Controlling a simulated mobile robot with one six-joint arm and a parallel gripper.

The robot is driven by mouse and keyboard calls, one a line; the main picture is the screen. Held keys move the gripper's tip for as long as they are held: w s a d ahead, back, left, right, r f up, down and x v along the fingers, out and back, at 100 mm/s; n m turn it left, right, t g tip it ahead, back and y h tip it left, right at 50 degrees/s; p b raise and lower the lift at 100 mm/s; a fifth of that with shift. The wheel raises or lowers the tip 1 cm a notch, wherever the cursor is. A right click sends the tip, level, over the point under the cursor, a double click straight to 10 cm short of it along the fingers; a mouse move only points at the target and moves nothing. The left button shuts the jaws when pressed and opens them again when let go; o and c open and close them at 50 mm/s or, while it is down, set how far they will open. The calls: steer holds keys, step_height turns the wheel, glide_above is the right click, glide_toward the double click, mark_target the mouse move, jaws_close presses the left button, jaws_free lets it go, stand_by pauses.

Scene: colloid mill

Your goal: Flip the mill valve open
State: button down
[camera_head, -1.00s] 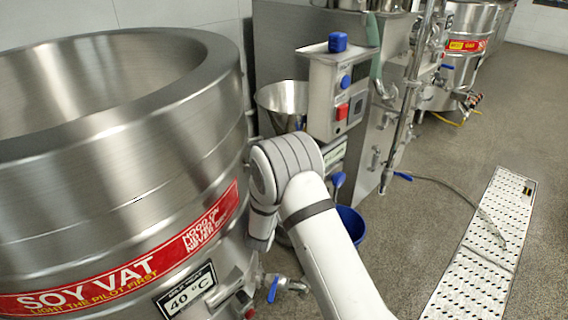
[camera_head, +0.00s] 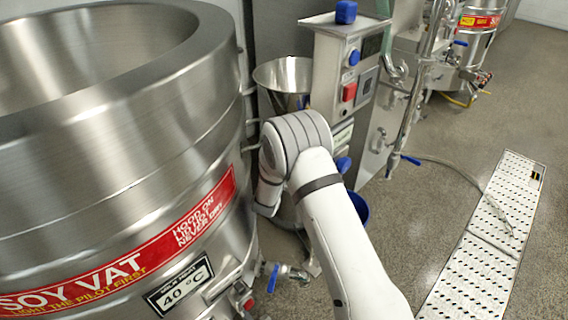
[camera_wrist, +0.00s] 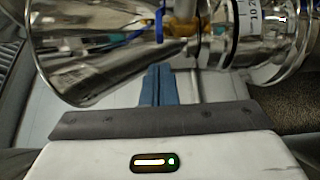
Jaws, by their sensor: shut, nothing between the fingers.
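In the wrist view, my gripper (camera_wrist: 158,85) has its blue fingers together, with nothing between them. A blue lever (camera_wrist: 160,25) is just ahead of the fingertips, by a brass-coloured fitting (camera_wrist: 183,28) on shiny steel pipework (camera_wrist: 215,45). A gap seems to remain, but I cannot tell contact for sure. In the head view, my gripper is hidden behind my arm. Blue handles show there beside my arm below the control box (camera_head: 343,164), on the vat outlet (camera_head: 272,277) and on the right-hand pipe (camera_head: 411,160). I cannot tell which one the wrist view shows.
The large steel soy vat (camera_head: 110,150) fills the left, close to my arm. The control box (camera_head: 345,75) with red and blue buttons, a steel hopper (camera_head: 285,80) and a blue bucket (camera_head: 360,207) stand beyond my arm. A hose (camera_head: 465,175) reaches a floor grate (camera_head: 490,230).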

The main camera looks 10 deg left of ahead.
steer(key=w, duration=0.2)
steer(key=w+b, duration=0.1)
steer(key=w+d, duration=0.1)
steer(key=w, duration=0.1)
steer(key=shift+w, duration=0.3)
steer(key=d, duration=0.1)
steer(key=s+d, duration=0.1)
steer(key=d, duration=0.1)
steer(key=s+d+p, duration=0.1)
steer(key=shift+d, duration=0.2)
